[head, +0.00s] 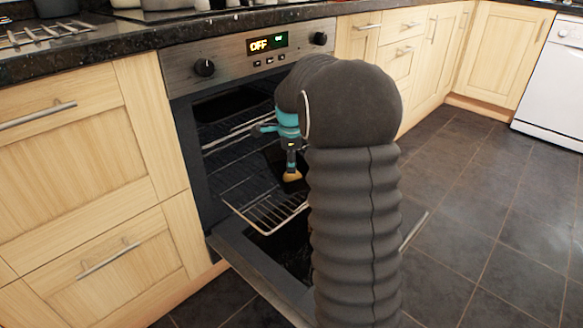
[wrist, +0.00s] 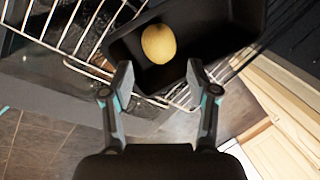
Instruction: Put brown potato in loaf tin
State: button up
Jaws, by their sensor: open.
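The brown potato (wrist: 158,44) is yellowish and oval, and it lies inside the black loaf tin (wrist: 211,30) in the wrist view. The tin rests on the oven's wire rack, and its near wall shows just beyond my fingertips. My gripper (wrist: 159,75) is open and empty, with one finger on each side of the potato's line and a gap to it. In the head view, my gripper (head: 291,164) points down over the rack, with the potato (head: 292,177) just below it. My arm hides much of the tin there.
The oven (head: 190,130) stands open, its door folded down below the pulled-out wire rack (head: 262,213). Wooden cabinets (head: 85,135) flank it, and a dark stone worktop (head: 135,33) runs above. Tiled floor (head: 480,215) is clear at right.

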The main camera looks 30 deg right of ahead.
jog(key=s+a+r+n+t, duration=0.1)
jog(key=s+a+r+n, duration=0.5)
jog(key=s, duration=0.3)
jog(key=s+a+r+n, duration=0.5)
jog(key=s+a+r, duration=0.1)
jog(key=s, duration=0.3)
jog(key=s+a+f+n, duration=0.2)
jog(key=s+a+n, duration=0.1)
jog(key=s+n, duration=0.3)
jog(key=s+a+f+n+t+y, duration=0.1)
jog(key=s+a+n, duration=0.2)
jog(key=s+n, duration=0.3)
jog(key=s, duration=0.4)
jog(key=shift+s+f+t, duration=0.2)
jog(key=shift+f+t, duration=0.1)
jog(key=shift+f, duration=0.05)
